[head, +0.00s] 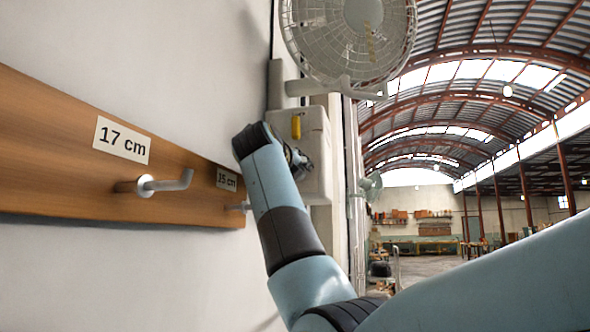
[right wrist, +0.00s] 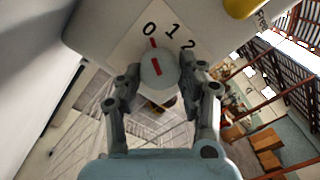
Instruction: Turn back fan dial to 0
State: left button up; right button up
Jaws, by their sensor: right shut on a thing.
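The fan dial (right wrist: 160,75) is a round grey knob with a red mark on its face. It sits on a pale scale plate (right wrist: 133,46) printed 0, 1 and 2. A second red mark stands on the plate beside the 0, and the knob's mark points roughly toward it. My right gripper (right wrist: 160,88) is shut on the dial, with one finger on each side. In the head view, the dial is hidden behind my right arm, at the pale control box (head: 316,135) under the white caged fan (head: 350,38). My left gripper is not in view.
A wooden board (head: 60,150) on the left wall carries a metal hook (head: 165,184) under a 17 cm label and another under a 15 cm label. A yellow part (head: 296,127) is on the box. A second fan (head: 371,185) stands farther back; the hall at right is open.

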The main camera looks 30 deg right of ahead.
jog(key=o, duration=1.1)
jog(key=shift+o, duration=0.2)
jog(key=v, duration=0.7)
jog(key=shift+a, duration=0.2)
jog(key=shift+s+f, duration=0.15)
jog(key=shift+f, duration=0.05)
